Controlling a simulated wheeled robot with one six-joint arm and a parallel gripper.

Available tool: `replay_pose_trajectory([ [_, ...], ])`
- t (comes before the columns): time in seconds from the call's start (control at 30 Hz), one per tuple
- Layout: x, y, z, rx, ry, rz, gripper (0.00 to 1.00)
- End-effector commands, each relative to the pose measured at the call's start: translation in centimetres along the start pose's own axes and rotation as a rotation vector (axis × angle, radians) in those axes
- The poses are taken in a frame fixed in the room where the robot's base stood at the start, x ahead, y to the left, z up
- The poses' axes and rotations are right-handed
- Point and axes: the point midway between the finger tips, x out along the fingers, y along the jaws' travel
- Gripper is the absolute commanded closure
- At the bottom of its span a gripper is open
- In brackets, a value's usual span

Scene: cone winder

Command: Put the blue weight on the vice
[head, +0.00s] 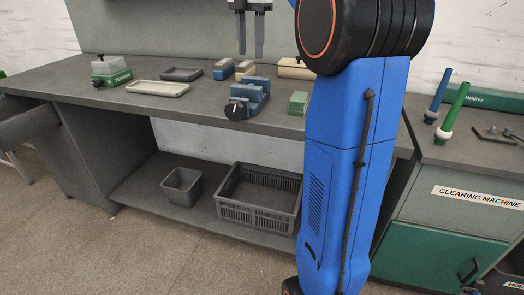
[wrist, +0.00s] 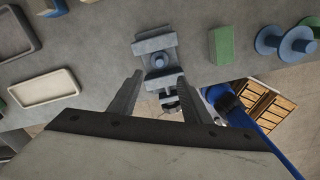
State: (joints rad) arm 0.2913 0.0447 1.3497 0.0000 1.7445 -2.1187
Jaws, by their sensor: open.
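The blue-grey vice (head: 248,97) stands near the bench's front edge; it shows below my gripper in the wrist view (wrist: 158,62). My gripper (head: 250,50) is open and empty, pointing down high above the bench. In the wrist view its fingers (wrist: 160,97) frame the front part of the vice from above. A blue block (head: 222,69) with a pale top lies behind the vice. A blue spool-shaped piece (wrist: 270,40) stands to the right in the wrist view, hidden behind my arm in the head view. I cannot tell which of these two is the blue weight.
A green block (head: 298,102) lies right of the vice. Tan blocks (head: 244,68) and a cream roll (head: 295,68) lie behind it. A beige tray (head: 157,89), a dark tray (head: 182,74) and a green-based device (head: 110,72) are on the left.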

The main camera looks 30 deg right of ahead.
Motion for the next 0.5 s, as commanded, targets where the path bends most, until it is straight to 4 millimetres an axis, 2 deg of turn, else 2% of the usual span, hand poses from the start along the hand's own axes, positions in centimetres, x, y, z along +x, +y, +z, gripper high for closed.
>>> replay_pose_trajectory([
  [0.17,1.0,-1.9,-2.8,0.146,-0.016,0.033,0.56],
  [0.27,2.3,-3.8,-5.2,0.292,-0.024,0.066,0.56],
  [0.5,6.7,-8.6,-10.7,0.661,-0.017,0.155,0.56],
])
